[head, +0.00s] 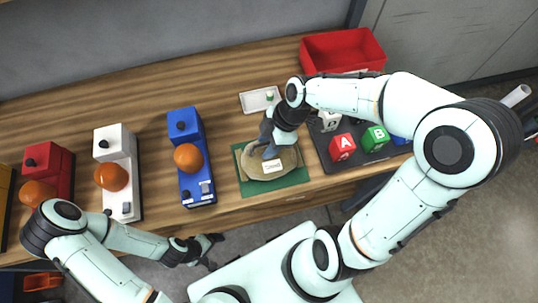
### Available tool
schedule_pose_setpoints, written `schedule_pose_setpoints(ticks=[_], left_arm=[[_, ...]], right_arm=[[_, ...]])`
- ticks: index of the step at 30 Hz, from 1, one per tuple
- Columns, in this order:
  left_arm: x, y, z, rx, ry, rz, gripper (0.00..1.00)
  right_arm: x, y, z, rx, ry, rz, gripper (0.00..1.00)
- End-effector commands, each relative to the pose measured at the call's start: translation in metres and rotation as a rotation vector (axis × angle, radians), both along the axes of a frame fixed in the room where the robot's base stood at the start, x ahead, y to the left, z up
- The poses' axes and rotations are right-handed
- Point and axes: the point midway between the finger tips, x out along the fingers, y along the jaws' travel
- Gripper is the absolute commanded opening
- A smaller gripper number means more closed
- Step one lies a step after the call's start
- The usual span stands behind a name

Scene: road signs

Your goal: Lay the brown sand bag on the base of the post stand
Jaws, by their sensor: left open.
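A tan-brown bag with a white label (284,162) lies on a green mat (247,187) near the front edge of the wooden table. My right gripper (270,151) reaches down onto the bag from above, its fingers at the bag's upper middle. Whether the fingers are closed on it is hard to tell, as the hand covers part of the bag. My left gripper (209,251) is open and empty, low in front of the table edge, well apart from the bag. I cannot make out a post stand with a base in this view.
Red (55,163), white (118,148) and blue (184,128) units with orange balls stand left of the mat. A small white tray (250,105) is behind it. Letter blocks (342,148) sit on a dark tray at right, below a red bin (340,50). The back-left tabletop is clear.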

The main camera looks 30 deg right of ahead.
Motion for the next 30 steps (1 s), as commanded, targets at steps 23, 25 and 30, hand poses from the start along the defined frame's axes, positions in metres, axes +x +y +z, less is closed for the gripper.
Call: schedule_pose_setpoints(ticks=[23,25,30], left_arm=[[0.0002,0.0000,0.0002,0.000,0.000,0.000,0.89],[0.0003,0.0000,0.0003,0.000,0.000,0.000,0.89],[0.0003,0.0000,0.0003,0.000,0.000,0.000,0.89]], right_arm=[[0.0006,-0.0002,0.0011,0.000,-0.002,-0.001,0.00],[0.0007,-0.0002,0.0012,0.000,-0.002,-0.001,0.00],[0.0008,-0.0002,0.0013,0.000,-0.002,0.000,0.00]])
